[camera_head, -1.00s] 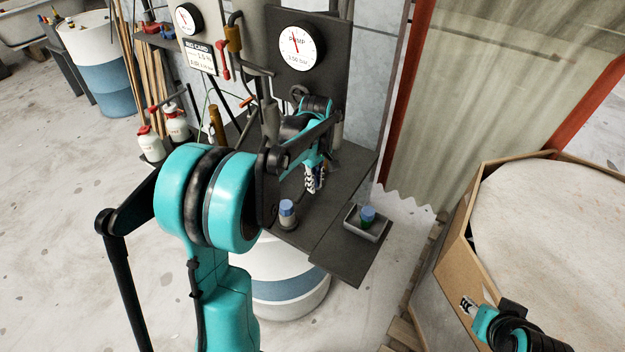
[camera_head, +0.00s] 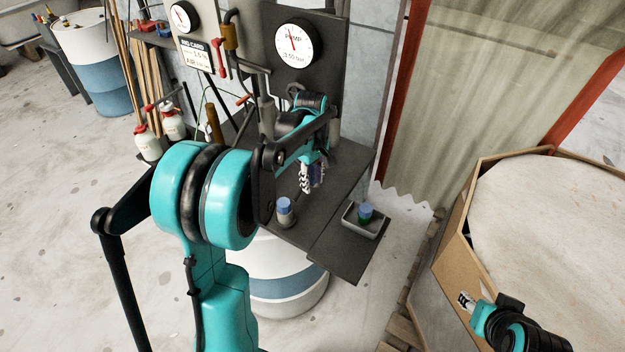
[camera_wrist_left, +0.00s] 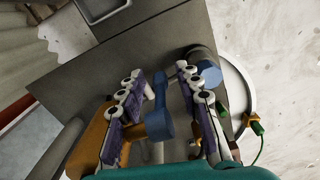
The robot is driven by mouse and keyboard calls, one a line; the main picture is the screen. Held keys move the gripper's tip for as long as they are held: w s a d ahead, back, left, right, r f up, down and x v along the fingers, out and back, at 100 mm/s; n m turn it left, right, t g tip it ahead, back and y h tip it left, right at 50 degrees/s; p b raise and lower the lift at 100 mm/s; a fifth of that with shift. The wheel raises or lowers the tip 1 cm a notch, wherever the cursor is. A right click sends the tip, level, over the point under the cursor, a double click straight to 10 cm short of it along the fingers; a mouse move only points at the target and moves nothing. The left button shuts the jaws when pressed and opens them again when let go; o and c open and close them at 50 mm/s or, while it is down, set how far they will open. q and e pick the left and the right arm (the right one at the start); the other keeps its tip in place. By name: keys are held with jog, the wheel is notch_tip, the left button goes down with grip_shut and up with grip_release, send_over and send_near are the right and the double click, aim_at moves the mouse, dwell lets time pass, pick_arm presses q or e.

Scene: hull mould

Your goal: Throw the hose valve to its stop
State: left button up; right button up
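A blue lever (camera_wrist_left: 160,108) with a broad rounded end, which looks like the hose valve's handle, shows in the left wrist view. It lies between the fingers of my left gripper (camera_wrist_left: 157,95), with a gap on both sides. That gripper is open. In the head view my left gripper (camera_head: 312,178) points down above the dark bench, in front of the pump panel, and the lever cannot be made out there. An orange-brown part (camera_wrist_left: 88,145) sits beside the left finger in the wrist view. My right gripper (camera_head: 466,300) is by the wooden mould frame, too small to judge.
A grey bottle with a blue cap (camera_head: 285,212) stands on the dark bench (camera_head: 335,245). A grey tray (camera_head: 350,226) holds a small blue-capped container (camera_head: 365,213). The pump gauge (camera_head: 295,44) is on the panel behind. The mould (camera_head: 550,230) stands at right.

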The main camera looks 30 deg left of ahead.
pick_arm(q)
notch_tip(320, 180, up, 12)
jog(key=shift+f, duration=0.1)
dwell(0.8)
jog(key=s+d+f+m+t+b, duration=0.3)
jog(key=s+d+f+m+b, duration=0.1)
jog(key=s+f+m, duration=0.3)
jog(key=s+d+f+m+t+b, duration=0.4)
jog(key=s+d+f+m, duration=0.3)
jog(key=s+f, duration=0.2)
jog(key=s+b, duration=0.1)
jog(key=s, duration=0.1)
jog(key=shift+s+m, duration=0.3)
jog(key=shift+m, duration=0.1)
jog(key=shift+d, duration=0.1)
